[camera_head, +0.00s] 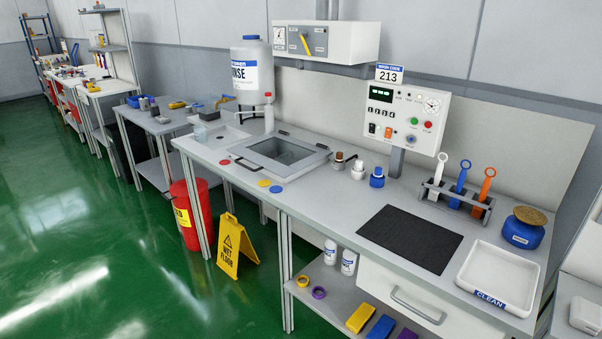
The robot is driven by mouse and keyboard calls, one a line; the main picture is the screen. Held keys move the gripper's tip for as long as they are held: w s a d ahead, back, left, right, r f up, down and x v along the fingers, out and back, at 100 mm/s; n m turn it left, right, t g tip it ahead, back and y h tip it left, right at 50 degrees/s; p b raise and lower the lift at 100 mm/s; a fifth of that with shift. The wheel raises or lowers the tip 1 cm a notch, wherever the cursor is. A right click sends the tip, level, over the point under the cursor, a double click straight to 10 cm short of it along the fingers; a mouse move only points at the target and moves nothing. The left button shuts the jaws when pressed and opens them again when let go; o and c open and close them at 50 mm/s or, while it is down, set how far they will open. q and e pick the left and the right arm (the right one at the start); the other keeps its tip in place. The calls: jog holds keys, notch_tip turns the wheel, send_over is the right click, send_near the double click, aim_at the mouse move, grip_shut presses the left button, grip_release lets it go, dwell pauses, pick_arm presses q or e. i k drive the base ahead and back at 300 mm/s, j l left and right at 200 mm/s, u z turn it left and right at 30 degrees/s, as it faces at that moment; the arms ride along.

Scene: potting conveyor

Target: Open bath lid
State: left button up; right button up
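The bath (281,153) is set into the grey worktop, left of the middle of the view. Its grey-framed lid (252,160) lies flat over it and looks shut. A dark glassy panel fills the middle of the frame. A small dark handle (237,158) shows at the lid's left front edge, and dark hinge-like fittings sit along the back edge. Neither of my grippers is in view.
Coloured discs (263,183) lie in front of the bath, and small bottles (358,169) stand to its right. A large rinse container (252,70) stands behind left. A control panel (402,118), dark mat (410,238) and clean tray (498,276) are further right. A wet-floor sign (236,246) stands below.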

aim_at(321, 152)
jog(key=i+j+z, duration=0.15)
jog(key=i+j, duration=0.25)
jog(key=i, duration=0.15)
jog(key=i+j+z, duration=0.15)
jog(key=i+j, duration=0.3)
jog(key=i+j+z, duration=0.2)
jog(key=i+j, duration=0.3)
jog(key=i+j+z, duration=0.15)
jog(key=i+j, duration=0.35)
jog(key=i+j+z, duration=0.15)
jog(key=i+j, duration=0.25)
jog(key=j, duration=0.3)
